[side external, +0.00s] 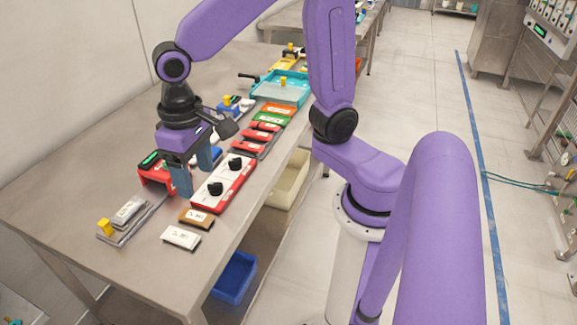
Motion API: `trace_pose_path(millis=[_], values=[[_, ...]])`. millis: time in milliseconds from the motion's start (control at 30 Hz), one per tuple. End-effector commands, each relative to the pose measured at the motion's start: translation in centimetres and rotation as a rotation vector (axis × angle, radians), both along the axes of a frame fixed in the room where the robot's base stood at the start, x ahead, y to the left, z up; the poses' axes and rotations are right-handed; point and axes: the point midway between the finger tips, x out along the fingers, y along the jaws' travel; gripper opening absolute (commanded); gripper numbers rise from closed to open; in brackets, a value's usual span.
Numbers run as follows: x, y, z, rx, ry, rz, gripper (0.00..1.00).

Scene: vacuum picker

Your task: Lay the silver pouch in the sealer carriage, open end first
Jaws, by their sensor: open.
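A pale silver-grey pouch (129,210) with a dark-marked label lies on a flat grey carriage-like plate (128,234) with a yellow knob, at the table's near left. A whiter labelled pack (180,237) lies flat on the bare table to its right. I cannot tell for sure which of the two is the task's silver pouch, nor where an open end is. My gripper (194,181) points down with its blue fingers apart. Nothing shows between the fingers.
A red-and-white panel with two black knobs (238,176) is right of my gripper. A brown pack (196,217) lies near the table edge. Red, green and orange packs (265,127) and a teal tray (297,91) stand farther back. The table's near-left corner is clear.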

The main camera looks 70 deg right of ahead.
Motion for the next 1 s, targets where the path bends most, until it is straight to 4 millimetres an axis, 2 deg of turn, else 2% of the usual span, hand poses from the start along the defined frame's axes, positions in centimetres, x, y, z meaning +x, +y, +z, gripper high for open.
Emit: trace_pose_path(millis=[33,200,300,433,633,1000], values=[[-1.9,-0.9,0.1,0.002,-0.003,0.108,0.67],[-7.5,-3.7,-0.2,0.001,-0.010,0.477,0.67],[-10.4,-5.4,-0.6,0.002,-0.016,0.676,0.67],[-13.1,-7.3,-1.1,0.000,-0.019,0.874,0.67],[-14.7,-8.5,-1.5,0.000,-0.021,1.011,0.67],[-14.8,-8.5,-1.5,0.000,-0.022,1.018,0.67]])
